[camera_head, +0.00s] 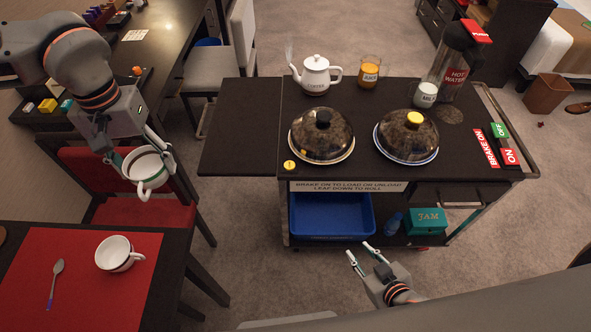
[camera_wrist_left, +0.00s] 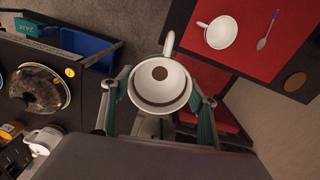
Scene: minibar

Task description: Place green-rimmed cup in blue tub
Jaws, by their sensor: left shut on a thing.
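My right gripper (camera_head: 361,253) is open and empty in front of the cart.
A second white cup (camera_head: 118,253) and a spoon (camera_head: 55,280) are on the red placemat (camera_head: 95,310). The cart's top (camera_head: 240,145) overhangs the tub and carries two domed plates. A blue bottle (camera_head: 393,223) and a teal box (camera_head: 426,222) stand right of the tub.

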